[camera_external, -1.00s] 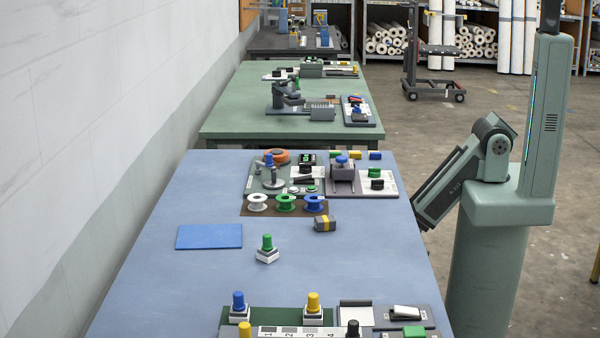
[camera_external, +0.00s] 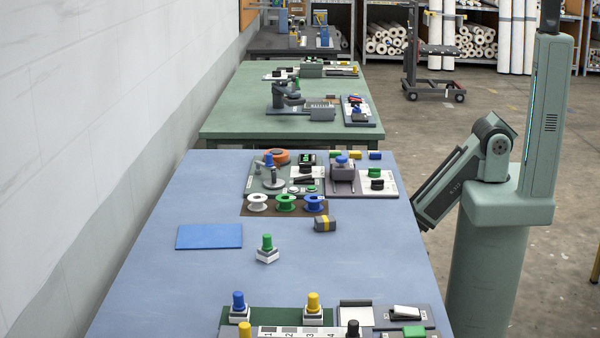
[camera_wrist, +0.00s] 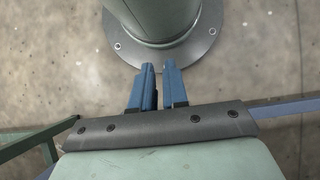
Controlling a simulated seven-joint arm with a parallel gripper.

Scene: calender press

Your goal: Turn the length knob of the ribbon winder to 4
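The ribbon winder appears to be the grey board (camera_external: 256,184) at the far end of the blue table in the external view, with a blue-topped crank and an orange ring. A black knob (camera_external: 307,170) stands on its white panel; its number and pointer are too small to read. I cannot tell for sure that this is the length knob. My gripper (camera_wrist: 158,67) shows in the wrist view, its two blue fingers a small gap apart with nothing between them, above the floor and my base. In the external view the gripper is hidden.
A green-topped block (camera_external: 267,249) and a blue mat (camera_external: 209,237) lie nearer. The middle of the blue table is mostly clear.

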